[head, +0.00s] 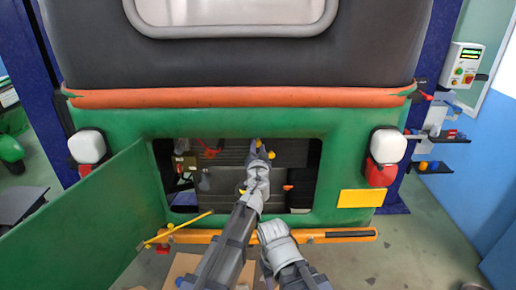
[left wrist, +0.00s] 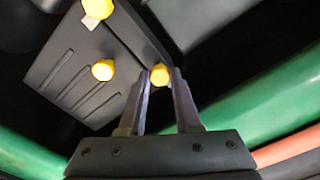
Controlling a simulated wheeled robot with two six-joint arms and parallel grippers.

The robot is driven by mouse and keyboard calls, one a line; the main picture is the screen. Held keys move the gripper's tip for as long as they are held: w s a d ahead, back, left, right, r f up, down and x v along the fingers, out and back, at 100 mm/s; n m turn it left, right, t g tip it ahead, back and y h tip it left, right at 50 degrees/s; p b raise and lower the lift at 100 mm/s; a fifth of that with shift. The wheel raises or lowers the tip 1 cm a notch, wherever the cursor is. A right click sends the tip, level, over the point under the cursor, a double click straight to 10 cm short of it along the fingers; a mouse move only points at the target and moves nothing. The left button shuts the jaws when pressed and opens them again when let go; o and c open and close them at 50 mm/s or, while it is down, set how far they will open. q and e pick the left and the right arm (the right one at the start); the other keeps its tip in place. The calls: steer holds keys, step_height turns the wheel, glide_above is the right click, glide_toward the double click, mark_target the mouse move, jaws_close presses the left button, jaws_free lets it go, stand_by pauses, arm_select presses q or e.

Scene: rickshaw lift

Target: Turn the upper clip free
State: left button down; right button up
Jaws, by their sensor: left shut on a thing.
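My left gripper (head: 257,148) reaches into the open rear bay of the green vehicle. In the left wrist view, its two fingers (left wrist: 161,74) are shut on a yellow clip knob (left wrist: 160,76), which I take for the upper clip. A dark ribbed panel (left wrist: 75,75) lies beside the fingers and carries another yellow knob (left wrist: 103,70); a further yellow knob (left wrist: 98,8) is at the top edge. My left arm and gripper hide part of the bay in the head view. My right arm shows low in the middle, but its fingers do not show.
The green flap (head: 95,215) hangs open at the left of the bay. An orange bar (head: 335,236) runs below the opening. A yellow rod (head: 175,228) slants near the flap. Shelves (head: 437,139) stand at the right wall, with free floor before them.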

arm_select(q)
steer(key=c, duration=0.6)
jaws_free()
steer(key=shift+s, duration=0.65)
steer(key=s, duration=0.6)
steer(key=shift+s, duration=0.25)
arm_select(e)
steer(key=shift+s+d, duration=0.7)
steer(key=shift+s, duration=0.2)
